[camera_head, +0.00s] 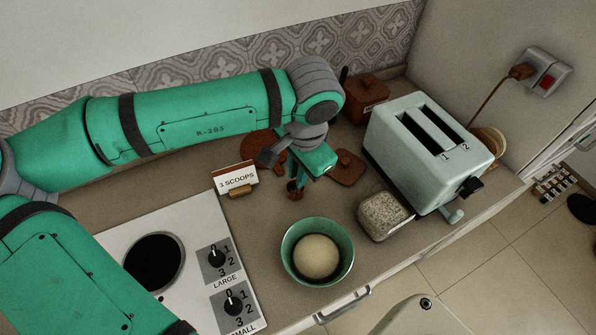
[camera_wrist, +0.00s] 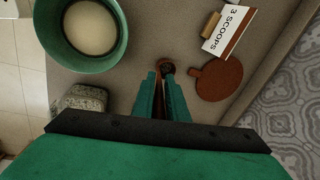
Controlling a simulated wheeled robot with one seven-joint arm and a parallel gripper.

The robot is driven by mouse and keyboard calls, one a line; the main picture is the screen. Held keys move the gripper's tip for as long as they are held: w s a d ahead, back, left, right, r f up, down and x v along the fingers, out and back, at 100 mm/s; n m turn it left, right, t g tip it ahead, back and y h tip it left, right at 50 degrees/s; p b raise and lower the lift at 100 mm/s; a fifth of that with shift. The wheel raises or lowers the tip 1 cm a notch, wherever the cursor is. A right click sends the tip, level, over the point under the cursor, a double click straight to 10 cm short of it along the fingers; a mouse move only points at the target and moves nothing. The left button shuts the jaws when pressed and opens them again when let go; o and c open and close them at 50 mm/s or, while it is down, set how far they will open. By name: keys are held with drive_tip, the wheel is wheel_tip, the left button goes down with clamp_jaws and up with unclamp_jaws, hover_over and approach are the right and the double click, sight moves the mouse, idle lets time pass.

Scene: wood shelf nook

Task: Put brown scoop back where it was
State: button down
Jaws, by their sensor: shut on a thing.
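My gripper (camera_head: 297,180) is over the counter, pointing down, behind the green bowl (camera_head: 317,252). It is shut on the brown scoop (camera_head: 293,188), whose dark brown end shows just past the fingertips. In the wrist view, my gripper (camera_wrist: 163,90) holds the scoop (camera_wrist: 167,69) between its two green fingers. Most of the scoop is hidden by the fingers. I cannot tell whether it touches the counter. The bowl (camera_wrist: 90,40) holds a pale round mass. The "3 SCOOPS" card (camera_head: 236,179) stands left of my gripper.
A brown paddle-shaped piece (camera_wrist: 218,80) lies near the card. A small brown square piece (camera_head: 347,168) lies right of my gripper. A glass container of grains (camera_head: 385,216), a toaster (camera_head: 425,140) and a brown canister (camera_head: 365,96) stand right. A stove panel (camera_head: 198,232) is left.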

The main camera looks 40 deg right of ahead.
drive_tip(key=c, duration=1.7)
unclamp_jaws()
drive_tip(key=shift+f, duration=0.1)
drive_tip(key=shift+c, duration=0.2)
wheel_tip(320, 180, up, 12)
drive_tip(key=s, duration=0.2)
drive_tip(key=shift+a, duration=0.25)
